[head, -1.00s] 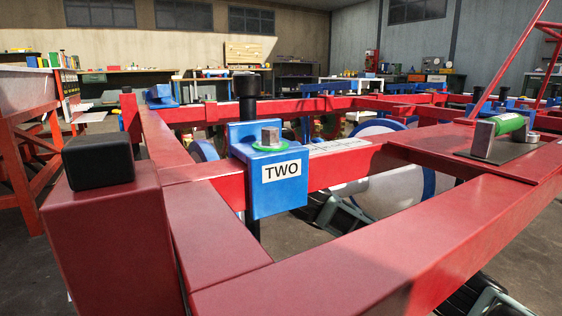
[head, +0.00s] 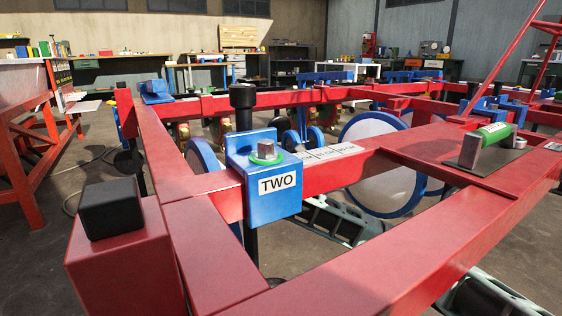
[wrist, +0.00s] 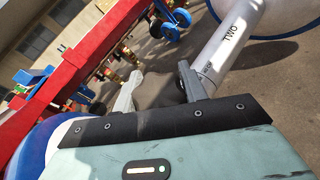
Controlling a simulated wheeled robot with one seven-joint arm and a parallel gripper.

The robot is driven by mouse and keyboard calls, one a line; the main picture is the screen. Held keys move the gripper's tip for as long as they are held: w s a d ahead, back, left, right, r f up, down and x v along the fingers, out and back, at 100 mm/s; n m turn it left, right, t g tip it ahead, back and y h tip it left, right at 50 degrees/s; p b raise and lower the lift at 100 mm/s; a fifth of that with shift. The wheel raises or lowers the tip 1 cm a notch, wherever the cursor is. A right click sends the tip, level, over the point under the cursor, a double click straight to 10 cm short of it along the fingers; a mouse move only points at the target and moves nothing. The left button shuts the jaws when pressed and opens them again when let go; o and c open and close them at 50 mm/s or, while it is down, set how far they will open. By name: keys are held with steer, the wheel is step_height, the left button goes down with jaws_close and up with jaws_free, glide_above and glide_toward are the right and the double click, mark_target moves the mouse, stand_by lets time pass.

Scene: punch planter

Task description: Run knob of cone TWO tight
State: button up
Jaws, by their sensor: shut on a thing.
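In the wrist view, my gripper (wrist: 155,85) has its two pale fingers spread around a wide brown-grey shape, which looks like a knob. Its edges blend with the floor. A pale grey tube lettered TWO (wrist: 226,38) lies just right of the right finger, and I cannot tell if they touch. In the head view, a blue block lettered TWO (head: 272,207) sits on the red frame.
The red frame (head: 330,290) runs across the foreground, with a black block (head: 110,208) on its corner. White discs with blue rims (head: 372,170) hang beneath it. A green-handled part (head: 492,134) sits on the right of the frame.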

steer(key=shift+f, duration=0.1)
steer(key=o, duration=1)
